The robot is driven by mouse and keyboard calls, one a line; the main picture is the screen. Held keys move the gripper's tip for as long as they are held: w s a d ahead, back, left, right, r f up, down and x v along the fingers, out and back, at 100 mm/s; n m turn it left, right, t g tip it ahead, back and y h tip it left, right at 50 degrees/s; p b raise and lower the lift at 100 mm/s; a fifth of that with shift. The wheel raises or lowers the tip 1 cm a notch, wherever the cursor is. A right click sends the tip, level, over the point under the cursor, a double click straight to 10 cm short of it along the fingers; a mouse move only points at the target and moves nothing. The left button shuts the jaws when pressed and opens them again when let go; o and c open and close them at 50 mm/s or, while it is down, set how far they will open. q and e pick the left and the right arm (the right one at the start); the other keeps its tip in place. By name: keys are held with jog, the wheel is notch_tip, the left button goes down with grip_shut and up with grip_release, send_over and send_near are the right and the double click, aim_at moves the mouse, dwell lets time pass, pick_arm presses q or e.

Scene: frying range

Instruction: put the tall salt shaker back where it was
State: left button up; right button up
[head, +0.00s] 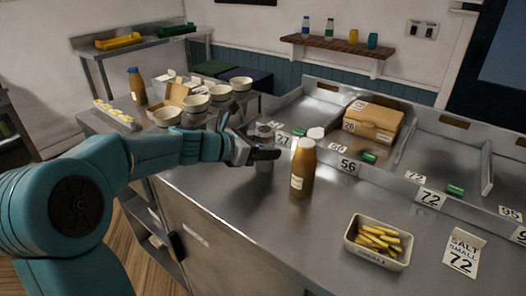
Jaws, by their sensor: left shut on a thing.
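A tall grey shaker (264,164), which looks like the salt shaker, stands upright at the steel counter. My left gripper (264,151) is shut on its middle, and the jaws hide that part. I cannot tell whether its base touches the counter. A brown bottle (302,170) with a white cap and a label stands just right of it. A tray of fries (378,242) sits nearer the front right, beside a card reading "SALT SMALL 72" (462,252). My right gripper is not in view.
Steel bins with number cards (348,166) line the back right, one holding a cardboard box (372,123). Several bowls (195,103) and another brown bottle (137,86) stand at the left. The counter in front of the near brown bottle is clear.

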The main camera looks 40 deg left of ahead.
pick_arm(q)
jog(key=shift+s+r, duration=0.1)
jog(key=shift+s, duration=0.05)
jog(key=shift+f, duration=0.2)
jog(key=o, duration=1.4)
jog(key=shift+o, duration=0.2)
jog(key=shift+r, duration=0.1)
jog(key=shift+a+r, duration=0.1)
jog(key=shift+r, duration=0.1)
jog(key=v, duration=1.1)
jog(key=shift+s+p, duration=0.3)
jog(key=shift+s, duration=0.1)
jog(key=shift+s, duration=0.1)
